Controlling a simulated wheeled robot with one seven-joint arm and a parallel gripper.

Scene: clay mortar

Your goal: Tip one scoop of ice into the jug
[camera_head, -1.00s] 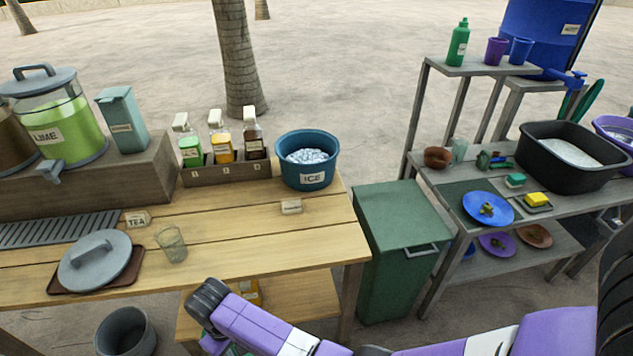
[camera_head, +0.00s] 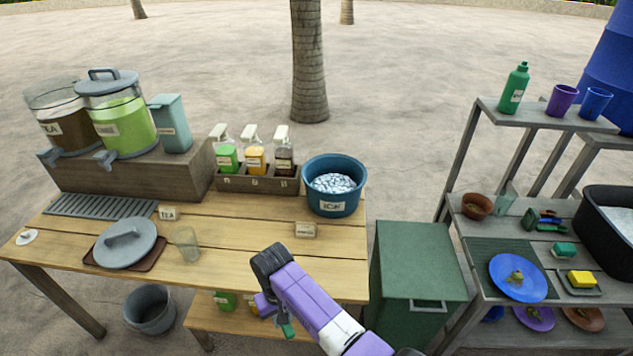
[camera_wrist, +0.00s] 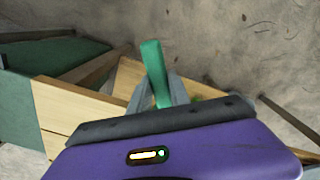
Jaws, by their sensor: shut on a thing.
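A blue tub (camera_head: 335,207) labelled ICE stands at the right end of the wooden table, with white ice (camera_head: 334,183) in it. My gripper (camera_head: 284,322) is low in front of the table's front edge, well below and nearer than the tub. In the wrist view my gripper (camera_wrist: 160,92) is shut on a narrow green thing (camera_wrist: 154,70), which looks like a handle. Only part of it shows, so I cannot tell whether it is the scoop. I cannot make out a jug for certain.
A clear glass (camera_head: 186,244) and a grey lid (camera_head: 126,243) on a brown tray are on the table. Bottles (camera_head: 255,158) in a rack stand left of the tub. A green bin (camera_head: 418,265) and a grey shelf (camera_head: 497,229) stand to the right.

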